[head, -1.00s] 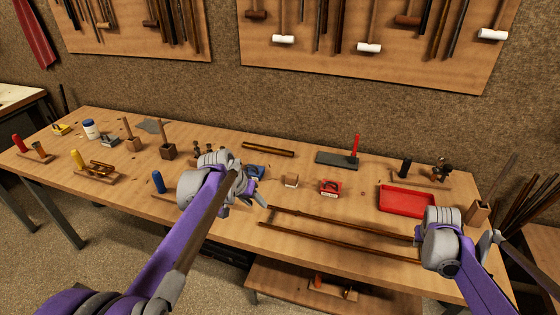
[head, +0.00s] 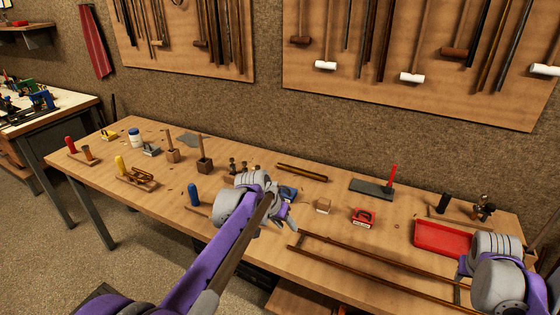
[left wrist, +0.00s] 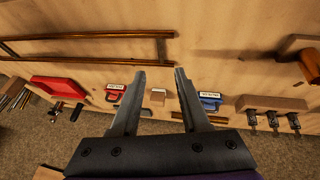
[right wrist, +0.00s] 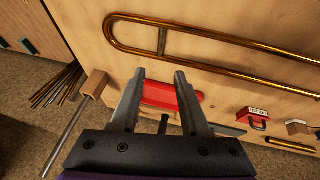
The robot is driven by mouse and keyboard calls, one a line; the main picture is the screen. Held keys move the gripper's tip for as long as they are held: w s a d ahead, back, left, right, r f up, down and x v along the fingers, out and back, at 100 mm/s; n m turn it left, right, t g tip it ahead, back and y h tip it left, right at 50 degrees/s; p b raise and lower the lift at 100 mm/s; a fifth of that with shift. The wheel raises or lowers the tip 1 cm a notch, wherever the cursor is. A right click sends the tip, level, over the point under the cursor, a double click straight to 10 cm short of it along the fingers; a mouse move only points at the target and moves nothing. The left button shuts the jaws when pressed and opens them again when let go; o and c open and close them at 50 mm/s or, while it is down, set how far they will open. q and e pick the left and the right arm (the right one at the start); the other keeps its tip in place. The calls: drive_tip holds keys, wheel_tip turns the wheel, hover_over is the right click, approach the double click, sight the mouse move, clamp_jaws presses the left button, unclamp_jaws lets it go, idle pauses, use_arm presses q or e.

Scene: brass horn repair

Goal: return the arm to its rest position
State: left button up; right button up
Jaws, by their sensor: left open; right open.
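My left gripper (head: 287,220) hangs over the front middle of the workbench (head: 240,260), near the small blue box (head: 289,192). In the left wrist view its two fingers (left wrist: 160,74) are apart with nothing between them; the bench top lies beyond. My right arm is at the right edge of the head view, in front of the red tray (head: 440,238); its fingertips are hidden there. In the right wrist view the right gripper (right wrist: 159,74) is open and empty, with the red tray (right wrist: 172,97) beyond its fingers.
A long brass slide tube (head: 370,250) lies along the bench front between the arms. A red box (head: 363,218), a wooden block (head: 323,205) and a dark slab (head: 371,188) stand behind it. Tools and wooden holders fill the left half. Mallets hang on the wall board (head: 420,60).

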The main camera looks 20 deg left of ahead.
use_arm(q)
drive_tip(key=s+d+y+p, duration=0.1)
drive_tip(key=s+d+p, duration=0.1)
drive_tip(key=s, duration=1.2)
drive_tip(key=s+d+f+y+p, duration=0.1)
drive_tip(key=s+d+p, duration=0.1)
drive_tip(key=s, duration=1.3)
drive_tip(key=shift+s+d+f+t, duration=0.25)
drive_tip(key=shift+d+t, duration=0.05)
drive_tip(key=shift+d, duration=0.4)
use_arm(e)
drive_tip(key=s+a+y, duration=0.1)
drive_tip(key=s+a, duration=0.3)
drive_tip(key=s, duration=1)
drive_tip(key=s+a+f+y, duration=0.1)
drive_tip(key=s+a, duration=0.3)
drive_tip(key=s, duration=1.1)
drive_tip(key=shift+s+a+f+t, duration=0.15)
drive_tip(key=shift+s+f+t, duration=0.1)
drive_tip(key=shift+f+t, duration=0.05)
